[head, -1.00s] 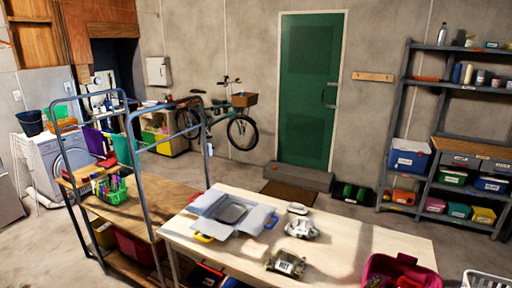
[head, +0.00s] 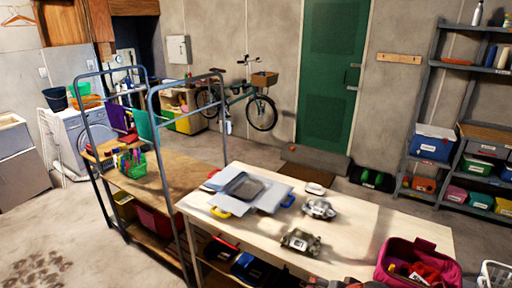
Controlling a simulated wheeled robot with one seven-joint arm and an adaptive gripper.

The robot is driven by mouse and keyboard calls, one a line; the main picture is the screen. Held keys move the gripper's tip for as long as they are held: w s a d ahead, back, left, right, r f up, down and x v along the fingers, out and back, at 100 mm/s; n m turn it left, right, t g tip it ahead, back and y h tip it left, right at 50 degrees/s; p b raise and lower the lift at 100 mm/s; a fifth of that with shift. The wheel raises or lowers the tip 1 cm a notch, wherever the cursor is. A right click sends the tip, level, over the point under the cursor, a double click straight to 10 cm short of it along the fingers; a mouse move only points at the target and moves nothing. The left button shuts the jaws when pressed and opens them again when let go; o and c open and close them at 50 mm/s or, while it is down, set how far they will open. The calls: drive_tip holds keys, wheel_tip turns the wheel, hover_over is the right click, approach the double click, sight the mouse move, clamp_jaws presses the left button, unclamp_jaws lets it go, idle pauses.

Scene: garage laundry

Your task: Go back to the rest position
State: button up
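My gripper is not clearly in view in the head view. A dark and reddish shape (head: 352,283) shows at the bottom edge by the table's front, cut off, and I cannot tell what it is. The pale wooden table (head: 385,238) stands in front of me. On it lie a dark grey tray (head: 243,187) on light grey panels, a small whitish item (head: 315,188) and two metal parts (head: 319,208), (head: 300,241), the nearer one with a label.
A magenta bin (head: 405,258) stands at the table's right end. A metal-framed bench (head: 168,178) with a green basket (head: 130,160) adjoins it on the left. Shelving (head: 425,105) stands at the right wall.

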drive_tip(key=s+r+n+b, duration=0.2)
drive_tip(key=s+r+b, duration=0.1)
drive_tip(key=s, duration=0.5)
drive_tip(key=s+a+r+n+g+b, duration=0.1)
drive_tip(key=s+r+n+b, duration=0.2)
drive_tip(key=s, duration=0.5)
drive_tip(key=shift+a+r+h+b, duration=0.2)
drive_tip(key=shift+r+h+b, duration=0.2)
drive_tip(key=shift+r+b, duration=0.45)
